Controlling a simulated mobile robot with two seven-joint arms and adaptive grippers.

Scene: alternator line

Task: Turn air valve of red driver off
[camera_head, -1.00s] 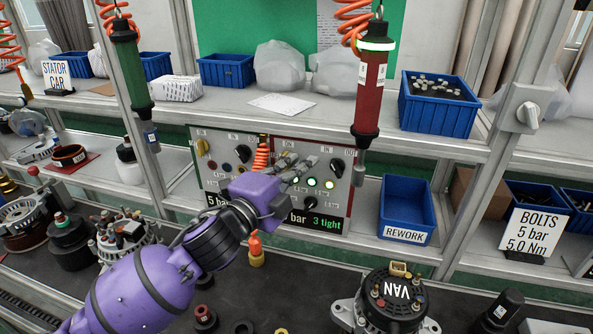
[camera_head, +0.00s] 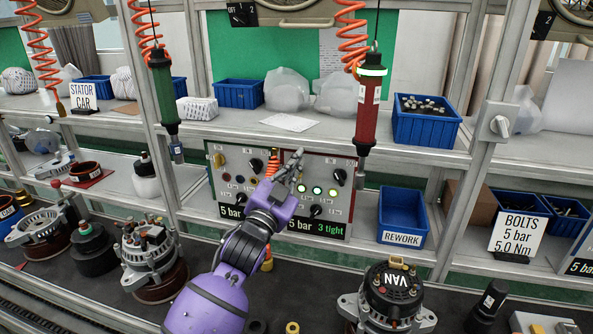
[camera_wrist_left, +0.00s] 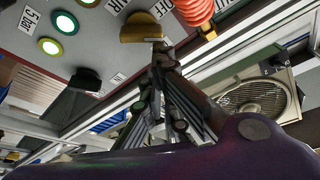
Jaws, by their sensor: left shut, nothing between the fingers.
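The red driver (camera_head: 367,112) hangs upright from an orange coil over the shelf edge. Its panel (camera_head: 338,205) stands below, with a red frame, round green lights and a "5 bar 3 tight" display. My left gripper (camera_head: 298,156) is in front of the panel's upper left and hides the air valve in the head view. The left wrist view shows a yellow valve handle (camera_wrist_left: 143,32) near "AIR" and "OFF" labels. My left fingertips (camera_wrist_left: 160,50) are shut and empty, right at the handle's edge; I cannot tell whether they touch. My right gripper is out of view.
A similar panel (camera_head: 226,202) with its own yellow valve (camera_head: 219,160) stands just left. The green driver (camera_head: 162,92) hangs above left. A blue rework bin (camera_head: 402,216) is to the right. An orange coiled hose (camera_wrist_left: 198,12) is close beside the fingers.

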